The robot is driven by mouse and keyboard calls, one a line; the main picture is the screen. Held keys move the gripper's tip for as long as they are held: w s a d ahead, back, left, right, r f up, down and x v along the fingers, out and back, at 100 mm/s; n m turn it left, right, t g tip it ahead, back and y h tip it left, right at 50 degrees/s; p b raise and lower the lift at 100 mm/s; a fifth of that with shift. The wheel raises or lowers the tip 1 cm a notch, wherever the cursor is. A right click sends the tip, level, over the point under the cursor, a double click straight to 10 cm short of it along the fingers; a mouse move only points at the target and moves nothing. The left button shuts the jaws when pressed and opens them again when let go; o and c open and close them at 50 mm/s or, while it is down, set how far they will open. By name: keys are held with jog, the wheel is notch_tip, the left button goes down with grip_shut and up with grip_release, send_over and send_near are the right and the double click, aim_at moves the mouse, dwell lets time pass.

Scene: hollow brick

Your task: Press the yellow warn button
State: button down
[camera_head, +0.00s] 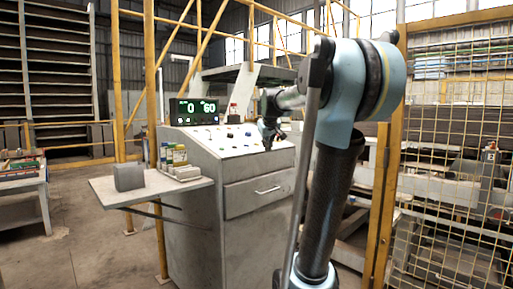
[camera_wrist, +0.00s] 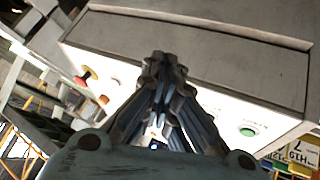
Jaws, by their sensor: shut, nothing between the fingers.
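The grey console (camera_head: 210,165) has a sloping white control panel with several small buttons and knobs, and my gripper (camera_head: 267,143) is over its right part. In the wrist view my gripper (camera_wrist: 165,62) is shut and empty, its fingertips together in front of the panel (camera_wrist: 215,103). A green button (camera_wrist: 248,130) is to the right of the fingers. A red mushroom knob (camera_wrist: 84,77) with a yellowish base is to the left. I cannot clearly make out the yellow warn button; the fingers hide part of the panel. Contact with the panel cannot be told.
A lit display (camera_head: 197,111) reading 0 and 60 stands at the console's back left. A side shelf (camera_head: 150,190) holds a grey block (camera_head: 129,177) and several small bottles (camera_head: 173,155). A yellow mesh fence (camera_head: 445,190) is at right.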

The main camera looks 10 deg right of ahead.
aim_at(257, 144)
jog(key=w+r+t, duration=0.1)
jog(key=w+r, duration=0.4)
jog(key=w, duration=0.3)
jog(key=w+r+n+t, duration=0.1)
jog(key=w+r, duration=0.4)
jog(key=w, duration=0.2)
jog(key=shift+w+a+r+n+t, duration=0.3)
jog(key=shift+w, duration=0.1)
jog(key=shift+f, duration=0.1)
jog(key=shift+w+a+f, duration=0.25)
jog(key=shift+w+f, duration=0.05)
jog(key=shift+f, duration=1.1)
jog(key=shift+w+a+f, duration=0.25)
jog(key=shift+w+f, duration=0.1)
jog(key=shift+f, duration=1)
jog(key=shift+w+a+f, duration=0.25)
jog(key=shift+w+f, duration=0.05)
jog(key=shift+f, duration=1.1)
jog(key=shift+w+a+f, duration=0.1)
jog(key=shift+w+f, duration=0.05)
jog(key=shift+f, duration=0.55)
jog(key=shift+r, duration=0.8)
